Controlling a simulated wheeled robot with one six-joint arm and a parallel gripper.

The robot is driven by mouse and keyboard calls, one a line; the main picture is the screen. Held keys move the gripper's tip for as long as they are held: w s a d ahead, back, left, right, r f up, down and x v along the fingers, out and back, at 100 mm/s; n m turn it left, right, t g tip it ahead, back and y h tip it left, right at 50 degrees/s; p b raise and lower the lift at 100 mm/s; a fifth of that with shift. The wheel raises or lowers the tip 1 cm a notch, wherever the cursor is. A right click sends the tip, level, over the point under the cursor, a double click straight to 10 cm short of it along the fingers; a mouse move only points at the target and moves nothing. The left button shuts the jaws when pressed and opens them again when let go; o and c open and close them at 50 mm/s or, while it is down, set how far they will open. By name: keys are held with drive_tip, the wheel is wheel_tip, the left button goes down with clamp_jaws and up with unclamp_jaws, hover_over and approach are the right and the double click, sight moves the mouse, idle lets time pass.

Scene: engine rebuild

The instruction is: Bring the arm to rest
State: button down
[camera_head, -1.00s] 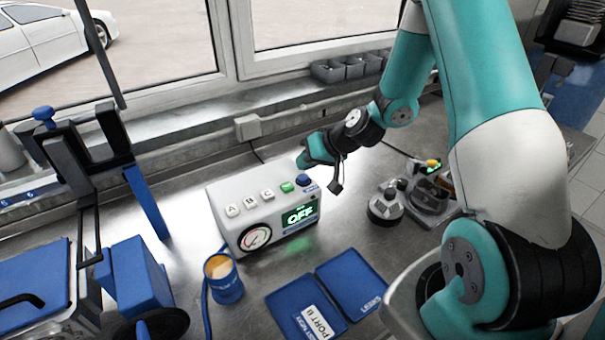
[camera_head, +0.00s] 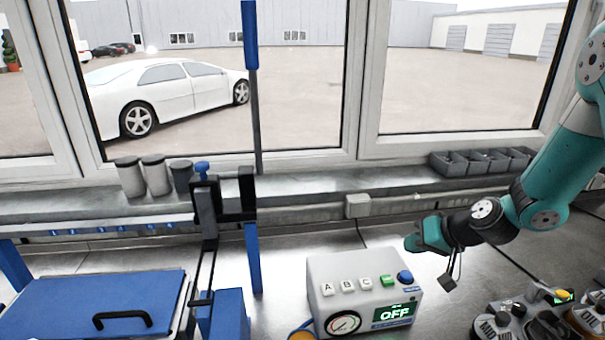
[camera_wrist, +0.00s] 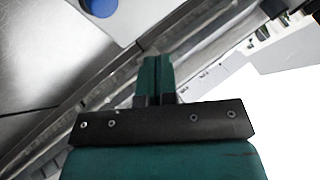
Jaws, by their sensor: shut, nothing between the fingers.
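My arm (camera_head: 545,195) reaches in from the right in the head view, bent over the back of the workbench. My gripper (camera_head: 412,243) is behind and above the right end of the white control box (camera_head: 330,270), close to its blue button (camera_head: 405,277). The wrist view shows the two teal fingers (camera_wrist: 155,72) closed together with nothing between them. The blue button (camera_wrist: 98,5) also shows at the top of the wrist view, apart from the fingers. The box display reads OFF.
A press-like stand (camera_head: 205,230) and a blue lidded case (camera_head: 95,305) stand at left. Dark parts (camera_head: 500,320) sit on the bench at lower right. Small grey bins (camera_head: 480,161) line the sill. Windows rise behind. The bench between box and stand is fairly clear.

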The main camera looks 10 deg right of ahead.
drive_tip(key=s+a+r+n+g+b, duration=0.5)
drive_tip(key=s+a, duration=0.5)
drive_tip(key=a, duration=0.4)
drive_tip(key=s+a+r+n+g+b, duration=0.1)
drive_tip(key=s+a+n, duration=0.1)
drive_tip(key=s, duration=0.5)
drive_tip(key=s+a+r+n+g+h+b, duration=0.1)
drive_tip(key=s+a+r+b, duration=0.1)
drive_tip(key=s, duration=0.6)
drive_tip(key=shift+s+a+n, duration=0.2)
drive_tip(key=shift+n, duration=0.2)
drive_tip(key=shift+r, duration=0.15)
